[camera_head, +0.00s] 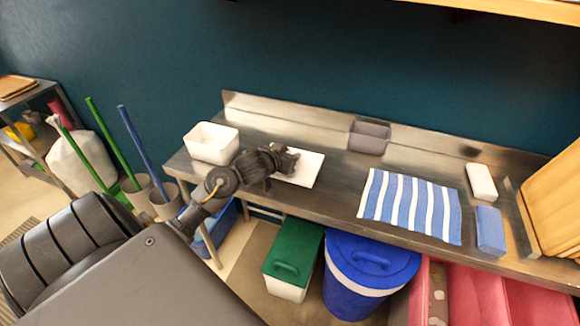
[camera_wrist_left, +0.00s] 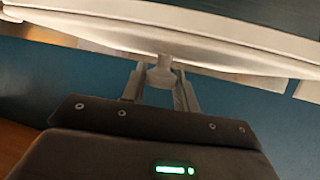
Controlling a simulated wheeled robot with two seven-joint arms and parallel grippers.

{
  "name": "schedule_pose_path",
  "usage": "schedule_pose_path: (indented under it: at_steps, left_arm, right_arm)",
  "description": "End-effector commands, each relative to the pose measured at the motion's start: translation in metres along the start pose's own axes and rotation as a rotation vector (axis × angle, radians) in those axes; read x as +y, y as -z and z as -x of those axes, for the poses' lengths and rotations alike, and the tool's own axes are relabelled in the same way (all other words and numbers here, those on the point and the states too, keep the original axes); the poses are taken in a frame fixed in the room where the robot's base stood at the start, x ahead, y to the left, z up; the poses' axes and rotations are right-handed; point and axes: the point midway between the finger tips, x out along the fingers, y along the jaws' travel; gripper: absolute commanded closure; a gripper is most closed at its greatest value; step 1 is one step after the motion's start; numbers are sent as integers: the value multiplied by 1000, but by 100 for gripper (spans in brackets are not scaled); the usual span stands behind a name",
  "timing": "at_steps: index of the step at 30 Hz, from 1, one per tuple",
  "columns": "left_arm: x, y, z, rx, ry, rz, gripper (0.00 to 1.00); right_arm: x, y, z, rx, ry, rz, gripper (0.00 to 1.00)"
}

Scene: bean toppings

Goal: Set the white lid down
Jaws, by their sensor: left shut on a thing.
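The white lid (camera_head: 309,169) is at my left gripper, over the left-middle part of the steel counter. I cannot tell whether it touches the counter. My left gripper (camera_head: 289,161) is shut on the lid's knob. In the left wrist view the lid (camera_wrist_left: 100,38) spans the top of the picture, and its knob is between the two fingers (camera_wrist_left: 161,82). The arm hides part of the lid in the head view. An open white container (camera_head: 211,143) stands on the counter to the left of the lid. My right gripper is not in view.
A grey container (camera_head: 369,137) stands at the counter's back. A blue-and-white striped cloth (camera_head: 411,206), a white block (camera_head: 481,182) and a blue block (camera_head: 490,230) are on the right. Bare counter (camera_head: 338,185) lies between the lid and the cloth. Bins stand below.

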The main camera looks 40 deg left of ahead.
Motion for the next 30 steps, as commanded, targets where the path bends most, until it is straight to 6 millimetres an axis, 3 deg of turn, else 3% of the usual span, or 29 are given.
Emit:
schedule_pose_path:
  at_steps: [6,14,21,30]
  left_arm:
    - [-8,-11,-23,2,0,0,93]
    - [-12,-17,-33,0,0,0,93]
    - [-12,-42,-44,0,1,-1,93]
    - [-12,-44,-45,2,1,-1,93]
  right_arm:
    - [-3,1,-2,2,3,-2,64]
    - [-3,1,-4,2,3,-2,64]
    - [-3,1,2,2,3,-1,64]
    - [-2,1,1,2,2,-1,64]
